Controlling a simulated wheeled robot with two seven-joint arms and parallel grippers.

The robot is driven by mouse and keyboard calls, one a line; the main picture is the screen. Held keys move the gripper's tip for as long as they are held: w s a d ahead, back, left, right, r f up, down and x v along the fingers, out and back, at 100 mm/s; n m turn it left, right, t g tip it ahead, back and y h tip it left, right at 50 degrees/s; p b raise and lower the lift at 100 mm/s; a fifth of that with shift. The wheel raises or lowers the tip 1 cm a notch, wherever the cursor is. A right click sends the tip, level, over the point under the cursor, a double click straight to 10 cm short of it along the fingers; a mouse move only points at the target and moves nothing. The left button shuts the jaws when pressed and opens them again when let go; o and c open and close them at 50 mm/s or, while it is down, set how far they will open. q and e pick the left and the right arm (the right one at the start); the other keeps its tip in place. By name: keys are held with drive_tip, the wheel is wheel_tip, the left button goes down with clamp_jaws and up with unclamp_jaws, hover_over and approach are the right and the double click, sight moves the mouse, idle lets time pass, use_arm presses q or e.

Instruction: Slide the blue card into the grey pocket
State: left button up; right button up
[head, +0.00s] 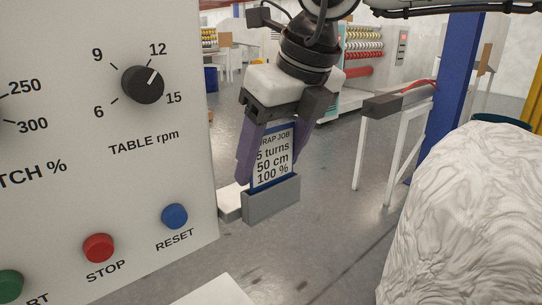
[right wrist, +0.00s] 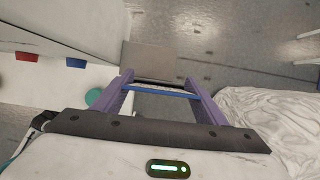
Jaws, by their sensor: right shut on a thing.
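The blue card (head: 273,157) has a white face with printed lines ending in "5 turns", "50 cm" and "100 %". It stands nearly upright between the purple fingers of my right gripper (head: 274,155), which is shut on its side edges. The grey pocket (head: 271,201) sits directly below the card, fixed by the panel's right edge. The card's lower edge meets or lies behind the pocket's front wall; I cannot tell how deep it is. In the right wrist view the card (right wrist: 162,91) shows edge-on between the fingers, with the pocket (right wrist: 148,60) just beyond. My left gripper is not in view.
A white control panel (head: 110,190) with a dial (head: 143,84), a red STOP button (head: 99,248) and a blue RESET button (head: 174,216) fills the left. A white wrapped bulk (head: 470,220) stands at the right. Grey floor (head: 325,220) lies between them.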

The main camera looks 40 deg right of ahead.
drive_tip(key=shift+f+b, duration=0.5)
drive_tip(key=o, duration=0.9)
drive_tip(key=shift+r, duration=0.1)
drive_tip(key=o, duration=0.5)
drive_tip(key=shift+o, duration=0.2)
wheel_tip(320, 180, up, 8)
drive_tip(key=p, duration=0.6)
